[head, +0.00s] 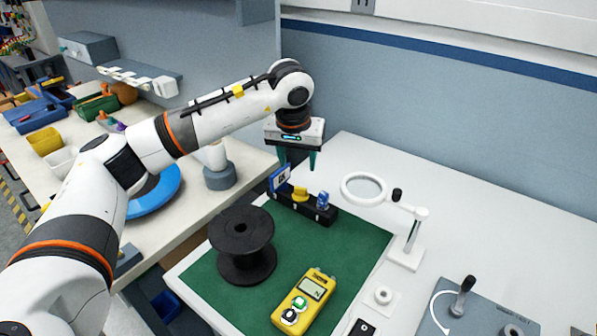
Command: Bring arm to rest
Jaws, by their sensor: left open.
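My left arm (215,117) reaches in from the left and bends down at its wrist. My left gripper (297,160) is open and points down, with its two teal fingers apart and nothing visible between them. It appears above a black holder (316,211) with a blue tag, a yellow piece (300,193) and a blue piece (322,200). I cannot tell the exact height gap. My right arm and right gripper are not in view.
A green mat (345,250) carries a black spool (243,244) and a yellow meter (304,301). A magnifier on a stand (407,250) is at the right. A grey plate with a lever (462,297) lies front right. White tabletop (500,230) is clear behind it.

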